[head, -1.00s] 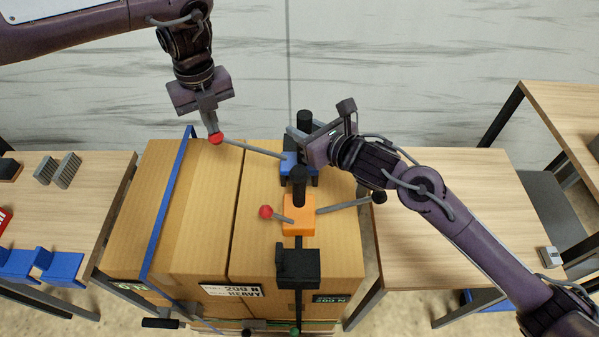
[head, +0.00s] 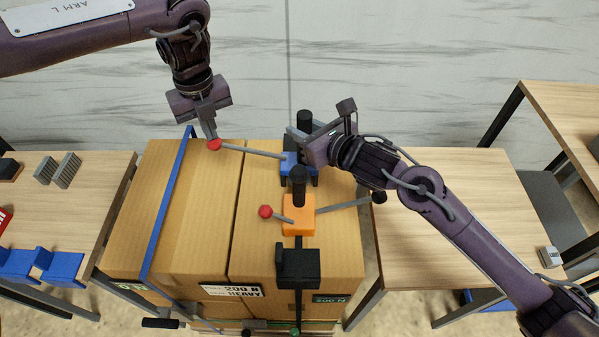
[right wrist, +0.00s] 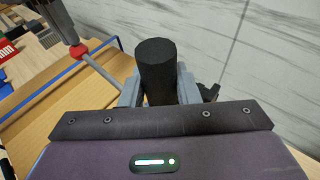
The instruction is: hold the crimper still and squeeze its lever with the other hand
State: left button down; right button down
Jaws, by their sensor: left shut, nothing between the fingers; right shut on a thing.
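The crimper appears to be the blue tool (head: 291,165) on the far part of the right-hand carton. It has an upright black grip (head: 304,119) and a grey lever slanting left to a red knob (head: 214,144). My right gripper (head: 300,134) is shut on the black grip (right wrist: 155,65), with a grey finger on each side in the right wrist view. My left gripper (head: 211,132) is shut with nothing between its fingers. Its fingertips are right at the top of the red knob, seemingly touching it. The right gripper partly hides the tool's body.
A second tool, orange (head: 298,216), with a black grip, a red-knobbed lever and a black-knobbed bar, stands nearer on the same carton. A black block (head: 298,267) lies nearer still. A blue strap (head: 170,200) crosses the left carton. Tables flank the cartons.

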pick_arm(q)
jog(key=shift+a+f, duration=0.1)
jog(key=shift+f, duration=0.55)
pick_arm(e)
jog(key=shift+s+f, duration=0.15)
jog(key=shift+f, duration=0.4)
pick_arm(q)
jog(key=shift+f, duration=0.15)
jog(key=shift+a+f, duration=0.1)
jog(key=shift+f, duration=0.05)
jog(key=shift+w+d+r, duration=0.1)
jog(key=shift+d+r, duration=0.2)
jog(key=shift+r, duration=0.9)
jog(key=shift+s+d+r, duration=0.1)
jog(key=shift+d+r, duration=0.25)
jog(key=shift+r, duration=0.8)
jog(key=shift+w+d+r, duration=0.1)
jog(key=shift+d+r, duration=0.2)
jog(key=shift+r, duration=0.9)
pick_arm(e)
jog(key=c, duration=1.4)
grip_release()
jog(key=o, duration=0.4)
jog(key=shift+r, duration=0.2)
